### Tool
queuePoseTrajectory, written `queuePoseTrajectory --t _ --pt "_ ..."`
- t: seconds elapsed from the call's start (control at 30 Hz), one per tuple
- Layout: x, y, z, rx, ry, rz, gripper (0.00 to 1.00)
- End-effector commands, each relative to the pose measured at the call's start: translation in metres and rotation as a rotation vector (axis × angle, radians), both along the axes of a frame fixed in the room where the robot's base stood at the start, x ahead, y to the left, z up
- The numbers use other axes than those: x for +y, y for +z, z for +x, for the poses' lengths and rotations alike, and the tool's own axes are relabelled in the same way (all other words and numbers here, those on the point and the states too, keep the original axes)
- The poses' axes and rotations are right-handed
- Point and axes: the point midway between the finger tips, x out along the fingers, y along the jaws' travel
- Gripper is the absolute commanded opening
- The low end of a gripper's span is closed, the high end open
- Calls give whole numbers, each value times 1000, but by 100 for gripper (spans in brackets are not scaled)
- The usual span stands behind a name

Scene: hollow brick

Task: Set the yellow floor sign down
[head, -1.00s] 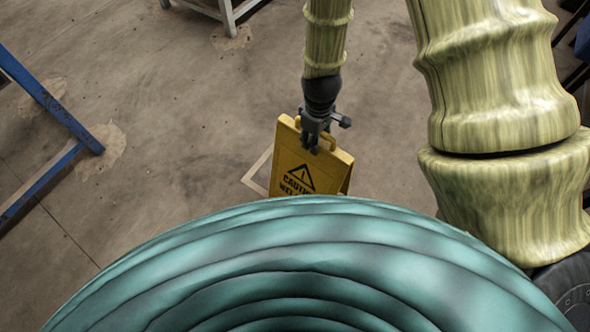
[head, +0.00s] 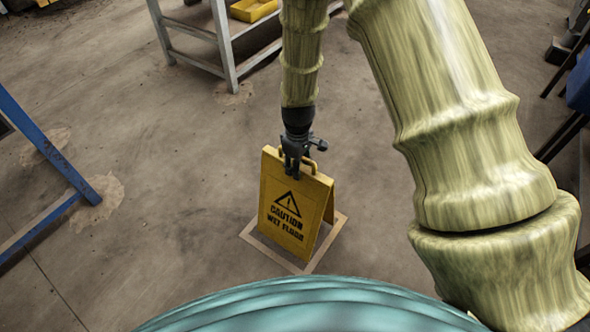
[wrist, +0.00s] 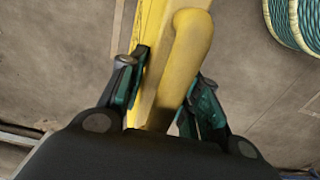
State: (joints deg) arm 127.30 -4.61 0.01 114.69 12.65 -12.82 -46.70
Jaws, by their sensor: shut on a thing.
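The yellow floor sign (head: 290,208) is an A-frame board with a black warning triangle and the words "CAUTION WET FLOOR". It stands upright in the head view, within or just above a pale square outline (head: 337,232) on the floor. My gripper (head: 293,165) is at the sign's top, shut on its handle. In the wrist view my gripper's fingers (wrist: 165,100) lie on both sides of the yellow handle (wrist: 190,45). I cannot tell whether the sign's feet touch the floor.
A blue metal frame (head: 55,150) stands at the left. A grey metal table (head: 222,45) with a yellow tray (head: 253,9) is at the back. Dark-legged furniture (head: 562,125) is at the right edge. The concrete floor around the sign is clear.

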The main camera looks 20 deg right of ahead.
Motion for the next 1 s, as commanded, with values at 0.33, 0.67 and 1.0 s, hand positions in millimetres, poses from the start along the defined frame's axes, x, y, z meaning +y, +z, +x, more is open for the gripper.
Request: queuePoseTrajectory --t 0.33,0.67,1.0 --pt "2 -1 20 -1 -1 0 0" --pt "2 -25 25 0 -2 -2 0" --pt "2 -36 25 -3 -1 -3 0"
